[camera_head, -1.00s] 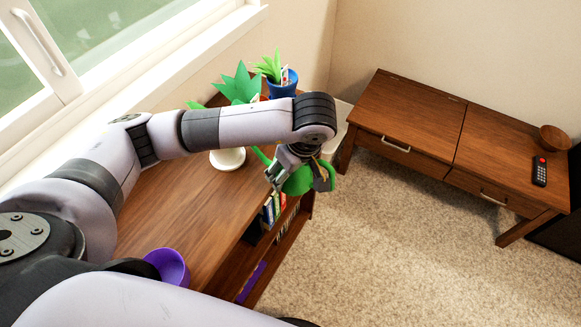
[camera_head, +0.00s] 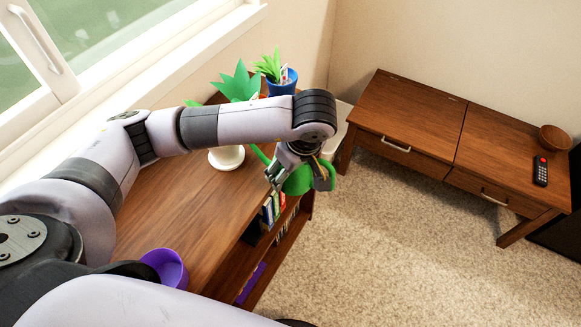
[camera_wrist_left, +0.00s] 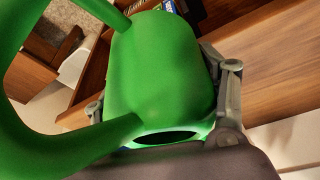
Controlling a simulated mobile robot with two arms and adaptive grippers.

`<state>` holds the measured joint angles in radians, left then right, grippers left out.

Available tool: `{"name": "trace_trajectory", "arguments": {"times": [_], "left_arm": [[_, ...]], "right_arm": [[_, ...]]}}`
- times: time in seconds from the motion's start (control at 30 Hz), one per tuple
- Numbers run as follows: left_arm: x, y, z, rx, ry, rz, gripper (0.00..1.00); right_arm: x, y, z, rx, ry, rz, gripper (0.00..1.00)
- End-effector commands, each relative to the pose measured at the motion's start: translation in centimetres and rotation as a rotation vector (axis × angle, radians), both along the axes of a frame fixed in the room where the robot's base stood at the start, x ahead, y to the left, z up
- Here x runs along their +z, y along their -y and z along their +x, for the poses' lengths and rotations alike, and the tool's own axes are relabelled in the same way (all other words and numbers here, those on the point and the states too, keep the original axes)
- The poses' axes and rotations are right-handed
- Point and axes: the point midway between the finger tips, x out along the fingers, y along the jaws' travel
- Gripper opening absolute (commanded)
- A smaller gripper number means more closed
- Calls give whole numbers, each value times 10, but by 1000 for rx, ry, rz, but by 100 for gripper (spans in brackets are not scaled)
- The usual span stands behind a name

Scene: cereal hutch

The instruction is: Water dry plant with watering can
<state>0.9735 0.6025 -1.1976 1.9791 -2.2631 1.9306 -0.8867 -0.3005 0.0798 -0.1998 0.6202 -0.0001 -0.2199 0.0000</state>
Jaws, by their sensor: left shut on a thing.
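A green watering can (camera_head: 298,184) is held in my left gripper (camera_head: 296,170) over the front edge of the wooden shelf unit. In the left wrist view the can's green body (camera_wrist_left: 160,75) fills the middle, between the grey fingers, with its handle looping at the left and a dark opening at the bottom. The thin green spout reaches left toward the plants. A plant with broad green leaves (camera_head: 240,84) stands at the back; my arm hides its pot. A plant in a blue pot (camera_head: 282,86) stands behind it. I cannot tell which is dry. My right gripper is not in view.
A white round pot or dish (camera_head: 227,158) and a purple bowl (camera_head: 167,266) stand on the shelf top (camera_head: 190,205). Books (camera_head: 271,208) sit below. A low wooden table (camera_head: 420,115) with a remote (camera_head: 540,171) and brown bowl (camera_head: 554,138) stands right. The carpet between is clear.

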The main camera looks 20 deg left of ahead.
Motion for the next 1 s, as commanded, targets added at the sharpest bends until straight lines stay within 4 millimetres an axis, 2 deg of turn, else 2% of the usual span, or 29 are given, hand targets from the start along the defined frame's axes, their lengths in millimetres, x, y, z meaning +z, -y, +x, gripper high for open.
{"name": "trace_trajectory", "arguments": {"times": [0.13, 1.0], "left_arm": [[0, 0, 1, 0, 3, 1, 22], [5, 2, 0, 0, -1, -24, 22]], "right_arm": [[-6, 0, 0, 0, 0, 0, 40], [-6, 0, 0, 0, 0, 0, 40]]}}
